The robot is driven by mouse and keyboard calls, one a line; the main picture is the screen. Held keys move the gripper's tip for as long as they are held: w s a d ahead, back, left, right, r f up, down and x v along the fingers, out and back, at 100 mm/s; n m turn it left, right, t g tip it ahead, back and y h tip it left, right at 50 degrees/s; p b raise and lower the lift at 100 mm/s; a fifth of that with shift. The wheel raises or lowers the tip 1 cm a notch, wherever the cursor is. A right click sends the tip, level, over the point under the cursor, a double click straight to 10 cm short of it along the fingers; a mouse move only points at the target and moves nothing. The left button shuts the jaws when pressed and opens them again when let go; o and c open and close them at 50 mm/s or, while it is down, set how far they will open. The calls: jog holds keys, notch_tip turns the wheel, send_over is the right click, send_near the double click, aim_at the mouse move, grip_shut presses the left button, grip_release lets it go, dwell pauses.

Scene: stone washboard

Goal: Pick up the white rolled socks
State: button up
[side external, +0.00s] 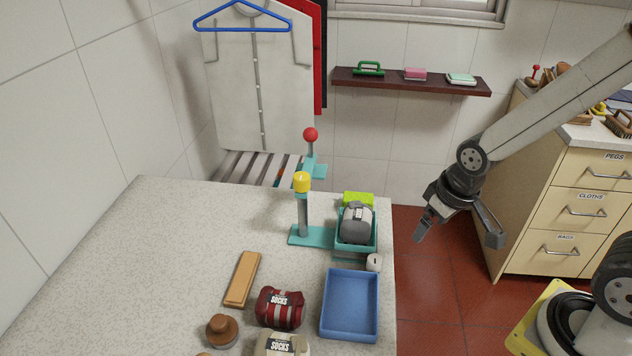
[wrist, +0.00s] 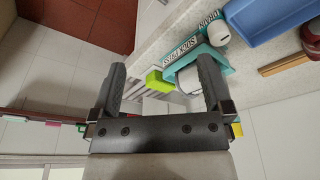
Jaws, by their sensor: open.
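The white rolled socks (side external: 283,345) are a cream bundle with a dark SOCKS label, resting on the speckled counter at the front edge of the side view, partly cut off by the frame. I cannot make them out in the wrist view. My gripper (side external: 459,230) is open and empty, hanging in the air right of the counter, well above the red floor and far from the socks. In the wrist view my gripper (wrist: 160,68) shows its two fingers apart with nothing held between them.
Red striped socks (side external: 281,308) lie just behind the white ones. A blue tray (side external: 328,318) sits to their right. A teal press (side external: 304,235) holds a grey roll (side external: 358,223), with a small white object (side external: 374,262) nearby.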

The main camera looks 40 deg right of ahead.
jog(key=shift+r, duration=0.15)
notch_tip(320, 180, up, 5)
jog(key=n+t+h, duration=0.6)
jog(key=n+h, duration=0.4)
jog(key=n, duration=1.6)
send_over(356, 231)
jog(key=s+a, duration=0.4)
jog(key=f, duration=0.7)
jog(key=shift+w+a+f, duration=0.15)
jog(key=shift+a+f, duration=0.05)
jog(key=shift+a, duration=0.05)
jog(key=shift+f, duration=0.65)
jog(key=shift+x, duration=1.35)
jog(key=shift+d, duration=0.1)
